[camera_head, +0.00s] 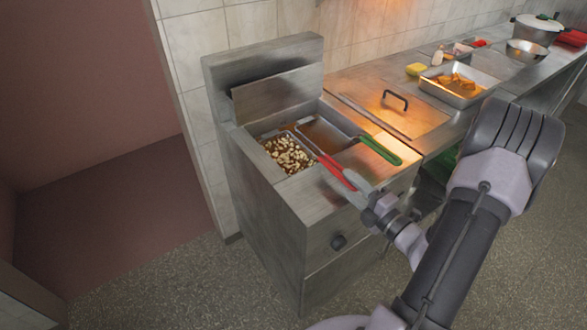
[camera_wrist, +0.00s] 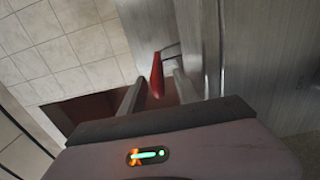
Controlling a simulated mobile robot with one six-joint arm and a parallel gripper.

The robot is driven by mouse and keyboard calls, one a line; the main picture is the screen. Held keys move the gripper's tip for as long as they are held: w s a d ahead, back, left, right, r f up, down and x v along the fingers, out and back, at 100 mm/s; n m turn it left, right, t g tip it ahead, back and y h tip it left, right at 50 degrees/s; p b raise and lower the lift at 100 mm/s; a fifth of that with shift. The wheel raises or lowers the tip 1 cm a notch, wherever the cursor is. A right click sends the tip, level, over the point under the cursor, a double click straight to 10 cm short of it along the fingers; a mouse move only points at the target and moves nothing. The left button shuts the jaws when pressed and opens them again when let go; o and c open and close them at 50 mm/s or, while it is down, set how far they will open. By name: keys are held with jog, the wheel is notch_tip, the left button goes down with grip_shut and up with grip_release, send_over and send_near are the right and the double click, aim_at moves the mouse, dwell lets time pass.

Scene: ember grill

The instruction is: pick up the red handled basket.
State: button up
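The red handled basket (camera_head: 289,152) sits in the left well of the steel fryer, with pale pieces of food in it. Its red handle (camera_head: 334,170) sticks out over the fryer's front edge, toward my arm. My gripper (camera_head: 354,184) is at the outer end of this handle. In the wrist view, the red handle (camera_wrist: 157,72) lies between my two open fingers (camera_wrist: 160,79), with gaps showing on both sides. The basket's food is not visible in the wrist view. In the head view, my gripper partly covers the handle's end.
A second basket with a green handle (camera_head: 379,151) is in the right well, close beside the red handle. The fryer (camera_head: 275,205) has a knob (camera_head: 338,242) on its front.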

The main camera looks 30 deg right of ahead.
aim_at(338, 171)
jog(key=w+b, duration=0.1)
jog(key=w, duration=0.4)
jog(key=shift+w+a+b, duration=0.15)
jog(key=shift+b, duration=0.25)
grip_shut()
dwell(0.9)
